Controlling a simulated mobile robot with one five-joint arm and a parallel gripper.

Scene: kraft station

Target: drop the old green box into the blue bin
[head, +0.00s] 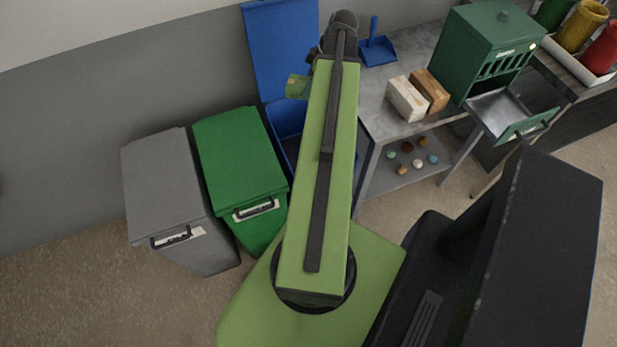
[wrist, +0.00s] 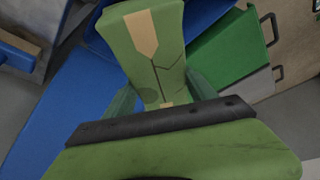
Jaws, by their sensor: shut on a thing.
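In the head view the box (head: 297,86) shows just left of my arm's far end, above the blue bin (head: 285,127). The bin's blue lid (head: 281,45) stands open against the wall. My arm hides much of the bin's right side and most of the gripper.
A closed green bin (head: 238,160) and a closed grey bin (head: 165,185) stand left of the blue one. At right, a grey table (head: 383,85) holds a white box (head: 406,98), a brown box (head: 430,90), a blue dustpan (head: 377,48) and a green cabinet (head: 485,50) with its door open.

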